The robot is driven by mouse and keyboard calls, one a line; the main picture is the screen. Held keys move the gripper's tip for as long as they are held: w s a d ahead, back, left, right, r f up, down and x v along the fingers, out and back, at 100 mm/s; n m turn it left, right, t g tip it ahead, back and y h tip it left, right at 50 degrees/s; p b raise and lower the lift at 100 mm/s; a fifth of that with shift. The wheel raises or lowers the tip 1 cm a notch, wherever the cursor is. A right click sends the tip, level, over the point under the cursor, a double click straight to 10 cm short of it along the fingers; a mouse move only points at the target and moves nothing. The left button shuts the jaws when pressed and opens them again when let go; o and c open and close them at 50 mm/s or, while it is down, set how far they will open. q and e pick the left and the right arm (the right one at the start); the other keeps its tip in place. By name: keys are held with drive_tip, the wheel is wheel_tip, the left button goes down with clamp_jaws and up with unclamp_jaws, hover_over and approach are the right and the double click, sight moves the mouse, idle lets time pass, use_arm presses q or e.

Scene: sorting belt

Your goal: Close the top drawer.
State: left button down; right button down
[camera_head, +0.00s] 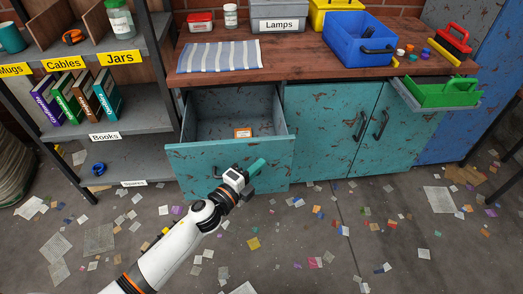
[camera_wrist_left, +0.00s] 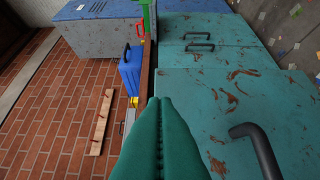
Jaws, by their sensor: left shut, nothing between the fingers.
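The top drawer (camera_head: 190,160) is a worn teal drawer under the wooden counter, pulled well out, with its grey inside open to view. A small orange box (camera_head: 243,132) lies inside it. My left gripper (camera_head: 260,163) has its teal fingers shut and empty, and overlaps the right part of the drawer front in the head view. In the left wrist view the shut fingers (camera_wrist_left: 160,105) are beside the teal front (camera_wrist_left: 215,100) with its dark handle (camera_wrist_left: 258,148). I cannot tell whether they touch it. My right gripper is not in view.
Two shut cabinet doors (camera_head: 325,135) stand right of the drawer, and a shelf unit (camera_head: 135,120) stands left. A striped cloth (camera_head: 220,56) and blue crate (camera_head: 355,45) are on the counter. Paper scraps litter the floor.

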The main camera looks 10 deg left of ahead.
sight(270, 143)
use_arm(q)
drive_tip(key=w, duration=0.5)
drive_tip(key=shift+w+d, duration=0.15)
drive_tip(key=shift+d, duration=0.05)
drive_tip(key=shift+w+a, duration=0.1)
drive_tip(key=shift+w, duration=0.35)
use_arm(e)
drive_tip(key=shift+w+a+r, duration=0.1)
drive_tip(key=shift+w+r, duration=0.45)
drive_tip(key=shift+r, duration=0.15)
use_arm(q)
drive_tip(key=shift+b, duration=0.3)
